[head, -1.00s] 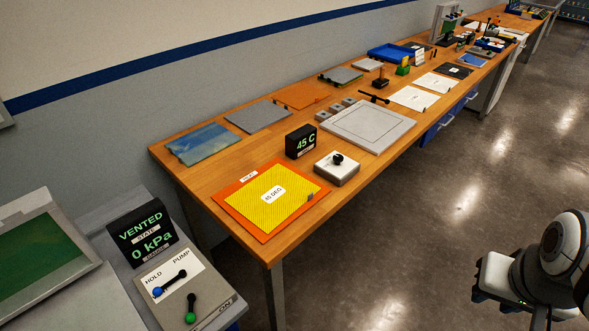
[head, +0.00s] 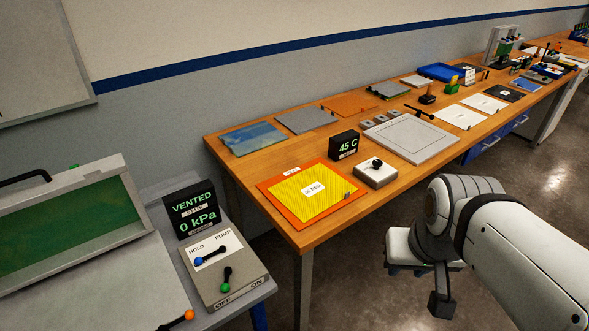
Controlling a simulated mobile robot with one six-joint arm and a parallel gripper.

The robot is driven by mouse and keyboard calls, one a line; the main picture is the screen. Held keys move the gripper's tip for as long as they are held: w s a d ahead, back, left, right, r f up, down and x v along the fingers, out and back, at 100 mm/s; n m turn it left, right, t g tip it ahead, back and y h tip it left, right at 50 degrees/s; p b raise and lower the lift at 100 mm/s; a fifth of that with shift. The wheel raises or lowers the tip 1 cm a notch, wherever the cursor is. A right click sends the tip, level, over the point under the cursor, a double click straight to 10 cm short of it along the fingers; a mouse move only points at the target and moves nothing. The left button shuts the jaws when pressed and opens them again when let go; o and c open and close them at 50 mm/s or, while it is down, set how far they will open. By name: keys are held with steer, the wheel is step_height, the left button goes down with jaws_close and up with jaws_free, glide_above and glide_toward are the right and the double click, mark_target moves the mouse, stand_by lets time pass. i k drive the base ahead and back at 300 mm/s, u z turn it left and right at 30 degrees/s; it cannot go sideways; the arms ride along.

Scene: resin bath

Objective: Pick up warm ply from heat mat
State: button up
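The warm ply (head: 300,198) is a yellow woven sheet with a white label that seems to read 45 DEG. It lies flat on the orange heat mat (head: 267,187) at the near left end of the wooden bench. A small dark grey tab stands at the ply's right edge. My gripper (head: 440,305) is at lower right, in front of the bench and apart from the mat. Only a dark part of it shows below my wrist, so its opening is not clear.
A 45 C display (head: 344,146) and a white knob box (head: 376,173) stand behind and right of the mat. A grey framed plate (head: 411,138) lies further right. A vacuum control box (head: 224,274) and VENTED display (head: 194,209) stand at left. Floor before the bench is clear.

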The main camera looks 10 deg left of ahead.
mark_target(312, 191)
steer(key=u, duration=0.1)
steer(key=i, duration=1)
steer(key=u, duration=0.05)
